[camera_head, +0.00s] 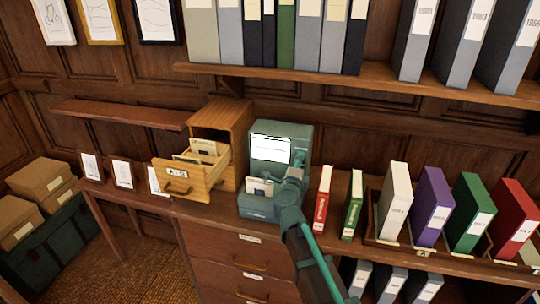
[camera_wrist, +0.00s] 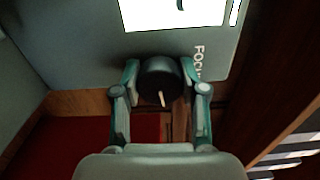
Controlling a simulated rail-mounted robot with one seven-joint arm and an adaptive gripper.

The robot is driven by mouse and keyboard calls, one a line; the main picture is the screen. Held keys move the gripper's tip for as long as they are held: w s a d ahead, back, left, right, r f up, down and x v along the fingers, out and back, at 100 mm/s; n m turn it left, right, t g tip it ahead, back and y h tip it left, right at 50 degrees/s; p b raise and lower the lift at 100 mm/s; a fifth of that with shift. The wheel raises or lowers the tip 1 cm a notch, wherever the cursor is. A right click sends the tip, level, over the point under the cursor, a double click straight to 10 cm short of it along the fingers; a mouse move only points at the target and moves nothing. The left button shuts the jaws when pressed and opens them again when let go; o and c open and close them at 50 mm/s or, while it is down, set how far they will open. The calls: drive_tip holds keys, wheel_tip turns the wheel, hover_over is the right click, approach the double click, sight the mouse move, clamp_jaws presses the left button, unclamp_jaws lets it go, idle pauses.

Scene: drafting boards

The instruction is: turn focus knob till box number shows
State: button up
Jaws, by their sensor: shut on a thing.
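The microfiche-style viewer (camera_head: 268,146) is a teal-grey machine on the desk, with a lit white screen (camera_head: 270,149) on its front. The screen's lower part also shows in the wrist view (camera_wrist: 175,14), bright white with a dark mark; no number is readable. The black focus knob (camera_wrist: 160,80) has a pale pointer line and sits below the screen, beside the partly hidden label "FOCU". My gripper (camera_wrist: 161,92) is shut on the knob, one finger on each side. In the head view my gripper (camera_head: 292,178) covers the knob at the viewer's right side.
A wooden card drawer (camera_head: 186,178) stands open left of the viewer. A red book (camera_head: 322,198) and a green book (camera_head: 352,205) stand close to its right, near my arm. Binders stand in a rack farther right. A shelf (camera_head: 380,84) hangs above.

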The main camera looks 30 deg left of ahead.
idle(0.6)
drive_tip(key=shift+f+m+b, duration=0.25)
drive_tip(key=shift+m+b, duration=0.65)
drive_tip(key=shift+m, duration=0.1)
drive_tip(key=shift+r+m, duration=0.25)
drive_tip(key=shift+m, duration=0.45)
drive_tip(key=o, duration=1.1)
drive_tip(key=shift+o, duration=0.2)
